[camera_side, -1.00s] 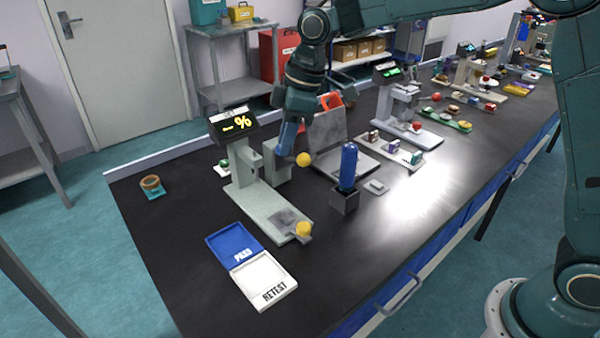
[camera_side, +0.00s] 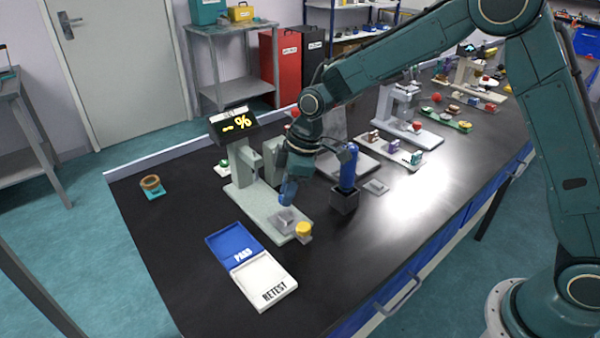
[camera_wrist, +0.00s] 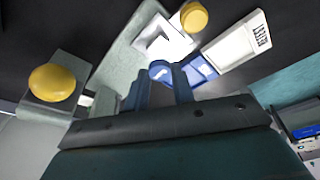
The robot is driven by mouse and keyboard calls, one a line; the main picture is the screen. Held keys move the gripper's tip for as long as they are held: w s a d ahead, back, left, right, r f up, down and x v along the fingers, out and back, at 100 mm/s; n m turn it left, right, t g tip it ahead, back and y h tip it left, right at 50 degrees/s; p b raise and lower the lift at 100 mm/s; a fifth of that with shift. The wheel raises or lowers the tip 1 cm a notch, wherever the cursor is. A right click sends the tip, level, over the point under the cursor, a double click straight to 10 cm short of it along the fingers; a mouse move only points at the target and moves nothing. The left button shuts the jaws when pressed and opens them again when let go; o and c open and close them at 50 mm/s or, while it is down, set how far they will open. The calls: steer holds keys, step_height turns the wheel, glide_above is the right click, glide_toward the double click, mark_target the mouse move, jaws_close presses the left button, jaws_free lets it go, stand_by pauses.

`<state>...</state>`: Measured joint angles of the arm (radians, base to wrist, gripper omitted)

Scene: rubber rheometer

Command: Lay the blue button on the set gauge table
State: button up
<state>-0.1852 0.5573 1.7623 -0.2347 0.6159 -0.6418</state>
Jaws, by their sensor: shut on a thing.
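My gripper (camera_side: 288,192) is shut on the blue button (camera_wrist: 160,70), which shows as a small round blue piece between its fingertips in the wrist view (camera_wrist: 162,84). In the side view I cannot tell the button from the bluish fingers. The gauge (camera_side: 243,175) has a pale green base and a dark display showing dashes and a % sign. Its flat grey square table (camera_side: 284,219) is near the front end of the base, beside a yellow knob (camera_side: 303,229). The fingertips are above the base, just behind the table. The table also shows in the wrist view (camera_wrist: 164,40), bare where visible.
A blue PASS tray (camera_side: 228,238) and a white RETEST tray (camera_side: 263,280) lie in front of the gauge. A blue upright cylinder (camera_side: 348,165) stands in a grey holder at the right. The front left bench is clear.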

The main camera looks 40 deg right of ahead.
mark_target(289, 216)
steer(key=shift+f, duration=2.1)
steer(key=shift+f, duration=0.15)
steer(key=o, duration=0.9)
steer(key=shift+o, duration=0.2)
steer(key=v, duration=1.2)
steer(key=shift+r, duration=0.25)
